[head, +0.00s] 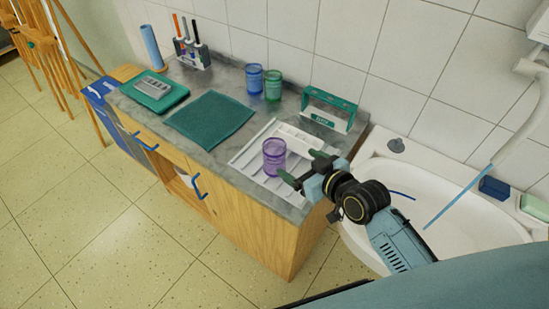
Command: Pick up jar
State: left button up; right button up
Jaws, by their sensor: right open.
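A purple see-through jar (273,158) stands upright on a white ribbed drain tray (243,164) near the right end of the counter. A blue jar (254,79) and a green jar (273,85) stand side by side farther back near the wall. My right gripper (297,166) comes in from the right, open, its dark fingertips just right of the purple jar. The near fingertip is close to the jar's lower right side; I cannot tell whether they touch. My left gripper is not in view.
A green-white holder (330,109) stands behind the gripper. A white sink (450,205) is right of the counter (205,148). A teal cloth (209,119), green case (154,92) and marker stand (193,54) occupy the left side. Open tiled floor (100,235) lies in front.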

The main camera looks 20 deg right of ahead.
aim_at(282, 154)
jog(key=x, duration=0.7)
jog(key=shift+w+a+b, duration=0.15)
jog(key=shift+w+b, duration=0.15)
jog(key=shift+b, duration=0.05)
jog(key=shift+x, duration=2.7)
jog(key=shift+r, duration=0.2)
jog(key=c, duration=1.1)
